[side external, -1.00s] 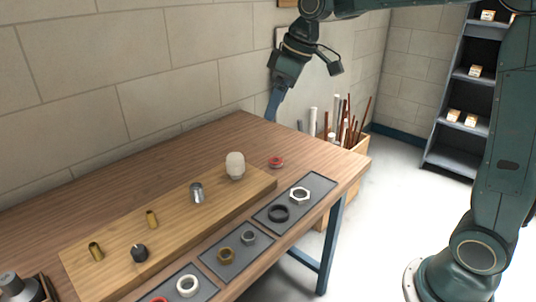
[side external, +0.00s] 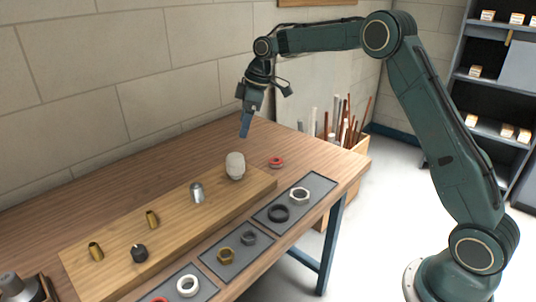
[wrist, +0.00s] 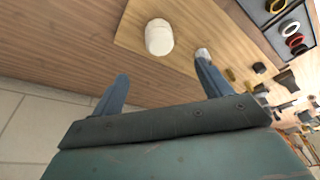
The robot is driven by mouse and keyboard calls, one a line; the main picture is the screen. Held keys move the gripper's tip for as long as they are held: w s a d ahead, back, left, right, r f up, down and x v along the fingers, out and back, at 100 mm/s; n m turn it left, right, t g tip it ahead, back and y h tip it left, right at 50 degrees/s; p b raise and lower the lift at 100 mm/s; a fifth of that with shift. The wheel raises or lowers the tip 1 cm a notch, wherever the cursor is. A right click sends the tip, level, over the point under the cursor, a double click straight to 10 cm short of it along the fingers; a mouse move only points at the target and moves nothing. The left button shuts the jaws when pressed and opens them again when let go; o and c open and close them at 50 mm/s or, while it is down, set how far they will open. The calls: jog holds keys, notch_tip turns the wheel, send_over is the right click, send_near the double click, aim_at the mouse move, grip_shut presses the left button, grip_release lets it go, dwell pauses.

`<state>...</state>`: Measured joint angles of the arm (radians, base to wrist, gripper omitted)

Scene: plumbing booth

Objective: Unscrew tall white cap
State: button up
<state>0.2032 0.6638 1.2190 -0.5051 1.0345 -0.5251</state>
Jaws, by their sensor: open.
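The tall white cap (side external: 235,166) stands upright at the far right end of the wooden board (side external: 110,253). In the wrist view the white cap (wrist: 159,37) shows ahead of and between my fingers. My gripper (side external: 244,130) is above and slightly behind the cap, apart from it, with its fingers pointing down. In the wrist view my gripper (wrist: 163,82) has its two blue fingers spread wide with nothing between them.
A silver fitting (side external: 197,192) stands left of the cap; brass fittings (side external: 152,219) and a black knob (side external: 139,252) are further left. A red ring (side external: 276,162) lies right of the board. Grey trays (side external: 268,225) with rings lie in front. The wall is close behind.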

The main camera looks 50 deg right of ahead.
aim_at(235, 155)
jog(key=shift+x, duration=6.85)
jog(key=c, duration=1.1)
jog(key=shift+o, duration=0.2)
jog(key=n, duration=0.3)
jog(key=n+g, duration=0.1)
jog(key=n, duration=0.2)
jog(key=shift+s+a+r+g+y, duration=0.1)
jog(key=shift+g+y, duration=0.2)
jog(key=shift+y, duration=0.1)
jog(key=n+g, duration=0.1)
jog(key=n, duration=0.4)
jog(key=shift+r, duration=0.1)
jog(key=shift+s+n+g, duration=0.15)
jog(key=shift+n+g, duration=0.15)
jog(key=shift+n, duration=0.2)
